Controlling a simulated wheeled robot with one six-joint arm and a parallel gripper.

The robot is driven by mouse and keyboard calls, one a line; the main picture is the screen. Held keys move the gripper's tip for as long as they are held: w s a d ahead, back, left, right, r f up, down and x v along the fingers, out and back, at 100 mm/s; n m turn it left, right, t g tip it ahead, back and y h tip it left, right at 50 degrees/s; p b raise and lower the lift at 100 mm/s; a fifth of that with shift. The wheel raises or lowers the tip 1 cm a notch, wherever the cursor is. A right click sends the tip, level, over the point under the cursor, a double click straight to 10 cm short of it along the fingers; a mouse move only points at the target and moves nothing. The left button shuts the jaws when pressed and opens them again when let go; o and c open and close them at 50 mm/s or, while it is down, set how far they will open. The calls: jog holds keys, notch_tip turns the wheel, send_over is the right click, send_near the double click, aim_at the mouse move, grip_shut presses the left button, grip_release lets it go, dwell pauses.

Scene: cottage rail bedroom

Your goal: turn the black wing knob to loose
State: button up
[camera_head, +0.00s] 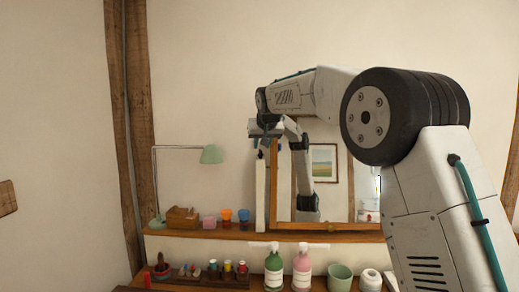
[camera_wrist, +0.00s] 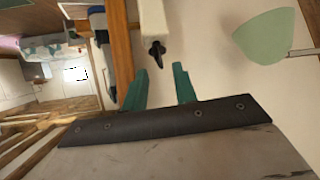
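The black wing knob (camera_wrist: 157,52) sits at the end of a white post (camera_wrist: 152,18) in the wrist view. In the head view the white post (camera_head: 260,198) stands upright beside the mirror, with the small dark knob (camera_head: 261,154) at its top. My gripper (camera_wrist: 160,68) has two teal fingers spread apart with nothing between them. The knob lies just beyond the fingertips, roughly centred on the gap and apart from both. In the head view my gripper (camera_head: 262,142) hangs just above the post top, where details are small.
A wood-framed mirror (camera_head: 330,227) stands right of the post and reflects my arm. A green lamp (camera_head: 211,154) stands to the left. Orange and blue cups (camera_head: 243,215) sit on the wooden shelf (camera_head: 190,233). Bottles (camera_head: 274,271) and paint pots stand below.

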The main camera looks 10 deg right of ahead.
aim_at(262, 155)
jog(key=shift+x, duration=1.5)
grip_shut()
jog(key=shift+d+n+y, duration=0.1)
jog(key=shift+n+y, duration=0.8)
jog(key=shift+n, duration=0.25)
jog(key=shift+d+n+y, duration=0.15)
jog(key=shift+n+y, duration=0.75)
jog(key=shift+n, duration=0.25)
grip_release()
